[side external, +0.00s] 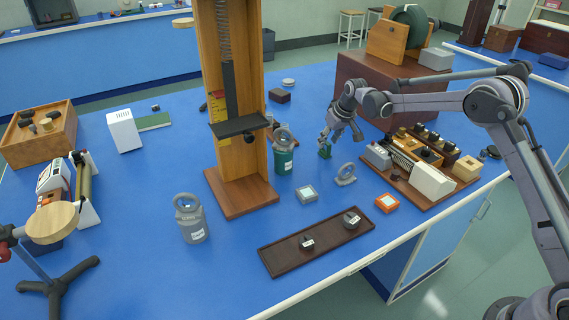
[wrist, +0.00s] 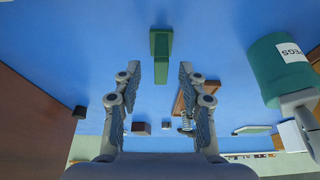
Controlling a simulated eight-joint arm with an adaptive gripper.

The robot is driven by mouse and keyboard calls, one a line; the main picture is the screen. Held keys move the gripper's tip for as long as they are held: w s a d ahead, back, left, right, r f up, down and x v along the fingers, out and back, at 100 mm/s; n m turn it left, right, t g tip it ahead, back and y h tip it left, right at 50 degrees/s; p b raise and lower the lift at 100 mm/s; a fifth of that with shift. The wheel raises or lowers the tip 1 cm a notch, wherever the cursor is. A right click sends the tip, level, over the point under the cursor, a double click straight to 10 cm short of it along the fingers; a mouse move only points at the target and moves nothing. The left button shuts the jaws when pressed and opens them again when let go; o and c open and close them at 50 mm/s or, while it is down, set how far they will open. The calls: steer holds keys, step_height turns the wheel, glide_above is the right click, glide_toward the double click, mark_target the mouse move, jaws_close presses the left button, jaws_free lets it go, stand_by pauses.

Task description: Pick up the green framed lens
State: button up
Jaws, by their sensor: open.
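A small green piece (side external: 325,151), which looks like the green framed lens, stands on the blue bench just below my gripper (side external: 331,138). In the wrist view the green framed lens (wrist: 160,52) appears upright, with a narrow upper part and a wider block. It lies ahead of the fingertips, roughly between their lines. My gripper (wrist: 172,72) is open and empty, with a wide gap between its fingers. I cannot make out any glass in the green frame. In the side view the fingers partly crowd its top.
A green labelled canister (side external: 284,160) stands left of my gripper, also close at right in the wrist view (wrist: 279,72). A brown box (side external: 352,88) stands behind.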

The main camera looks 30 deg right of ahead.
mark_target(327, 142)
steer(key=shift+x, duration=1.85)
jaws_close()
steer(key=shift+r, duration=0.1)
